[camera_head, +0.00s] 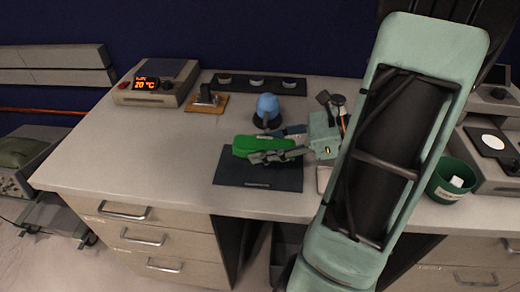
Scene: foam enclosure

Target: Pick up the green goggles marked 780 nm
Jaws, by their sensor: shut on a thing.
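The green goggles (255,143) are over the dark mat (240,177) near the middle of the bench. My gripper (268,149) reaches in from the right and is shut on the goggles. Its fingers cover part of their front and right side. I cannot tell whether the goggles touch the mat or are held just above it. The 780 nm marking cannot be read at this size.
A blue domed object (267,107) stands just behind the goggles. A display box (158,82) reading 20 °C is at the back left, beside a small device on a wooden board (207,101). A dark tray (257,83) lies at the back. A green bowl (450,183) is at right. The bench's left side is clear.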

